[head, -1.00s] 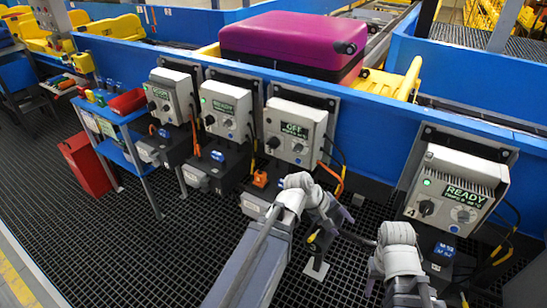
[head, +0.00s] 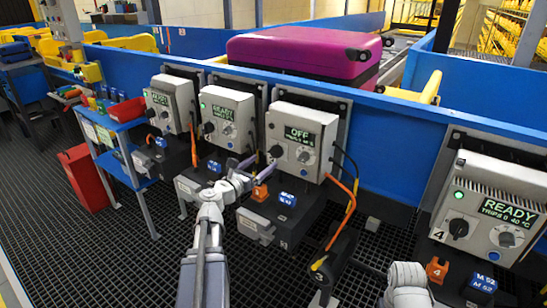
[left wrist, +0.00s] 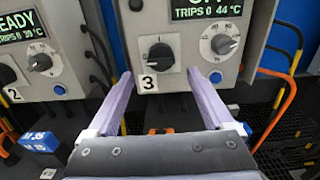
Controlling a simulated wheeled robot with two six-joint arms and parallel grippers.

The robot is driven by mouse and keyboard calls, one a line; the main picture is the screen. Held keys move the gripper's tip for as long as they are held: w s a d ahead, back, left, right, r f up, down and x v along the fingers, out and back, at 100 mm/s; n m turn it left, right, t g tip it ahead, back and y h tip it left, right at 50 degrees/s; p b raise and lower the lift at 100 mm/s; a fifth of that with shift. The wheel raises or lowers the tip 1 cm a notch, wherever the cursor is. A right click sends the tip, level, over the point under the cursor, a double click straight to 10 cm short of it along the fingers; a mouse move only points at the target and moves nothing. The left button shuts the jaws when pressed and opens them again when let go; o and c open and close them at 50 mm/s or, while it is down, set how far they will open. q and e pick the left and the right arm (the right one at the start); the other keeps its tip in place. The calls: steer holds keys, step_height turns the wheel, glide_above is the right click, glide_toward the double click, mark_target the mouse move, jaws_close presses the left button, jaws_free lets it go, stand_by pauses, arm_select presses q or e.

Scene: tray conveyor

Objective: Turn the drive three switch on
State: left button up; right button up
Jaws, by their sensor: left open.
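The drive three box (head: 271,172) is a pale grey cabinet whose display (head: 299,136) reads OFF. Its black rotary switch (head: 276,151) sits at the lower left of its face, with a grey dial beside it. In the left wrist view the switch (left wrist: 160,55) is just above the label 3 (left wrist: 149,83). My left gripper (head: 262,163) is open and empty in front of the box. In the left wrist view its two pale fingers (left wrist: 160,74) stand either side of the label, below and in front of the switch; contact cannot be told. My right gripper is not visible.
Neighbouring drive boxes, two (head: 225,139) and four (head: 481,228), read READY with green lamps. Motors and orange cables sit below the boxes. A magenta suitcase (head: 300,55) lies on the conveyor behind the blue wall (head: 400,150). A blue cart (head: 125,110) stands left.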

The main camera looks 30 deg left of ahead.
mark_target(272, 155)
arm_select(q)
steer(key=w, duration=0.6)
steer(key=shift+w+d, duration=0.35)
steer(key=shift+w, duration=0.05)
jaws_close()
stand_by(0.4)
